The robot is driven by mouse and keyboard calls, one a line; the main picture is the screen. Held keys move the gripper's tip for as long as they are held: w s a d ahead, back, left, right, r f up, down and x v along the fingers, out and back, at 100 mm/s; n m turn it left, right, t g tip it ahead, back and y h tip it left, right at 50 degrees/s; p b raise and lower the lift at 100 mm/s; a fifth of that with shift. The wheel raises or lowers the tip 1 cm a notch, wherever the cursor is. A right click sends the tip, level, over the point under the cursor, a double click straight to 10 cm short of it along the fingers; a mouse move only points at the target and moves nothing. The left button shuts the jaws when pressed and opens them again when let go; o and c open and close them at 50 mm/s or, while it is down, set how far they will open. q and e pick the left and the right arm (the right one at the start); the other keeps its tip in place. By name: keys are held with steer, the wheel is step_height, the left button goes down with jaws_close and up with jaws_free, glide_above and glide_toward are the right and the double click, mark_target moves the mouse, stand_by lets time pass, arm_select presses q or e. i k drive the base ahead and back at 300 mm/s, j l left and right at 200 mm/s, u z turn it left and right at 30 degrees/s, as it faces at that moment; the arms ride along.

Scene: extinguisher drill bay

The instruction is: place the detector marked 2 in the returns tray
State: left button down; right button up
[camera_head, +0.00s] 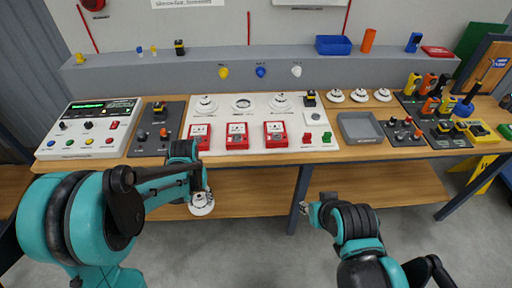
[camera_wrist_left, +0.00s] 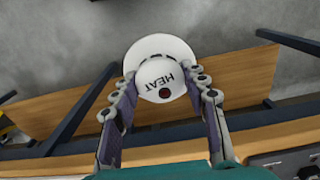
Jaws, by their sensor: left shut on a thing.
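My left gripper (camera_head: 199,190) is shut on a white round detector (camera_head: 201,205), held in front of the bench's front edge, below the bench top. In the left wrist view the detector (camera_wrist_left: 164,62) reads HEAT and has a dark red spot; the fingers (camera_wrist_left: 160,100) sit on either side of it. I cannot see a 2 on it. A grey empty tray (camera_head: 361,140), which looks like the returns tray, lies on the bench right of the white board. My right gripper (camera_head: 312,207) is low in front of the bench, its fingers too small to read.
The white board (camera_head: 237,145) carries round white fittings and red call points (camera_head: 237,136). Several white detectors (camera_head: 359,95) stand behind the grey tray. A control panel (camera_head: 90,128) is at the left, and dark trays of coloured devices (camera_head: 437,130) are at the right.

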mark_target(356, 126)
steer(key=i+l, duration=0.1)
steer(key=l, duration=1.3)
steer(key=i+l, duration=0.15)
steer(key=l, duration=0.55)
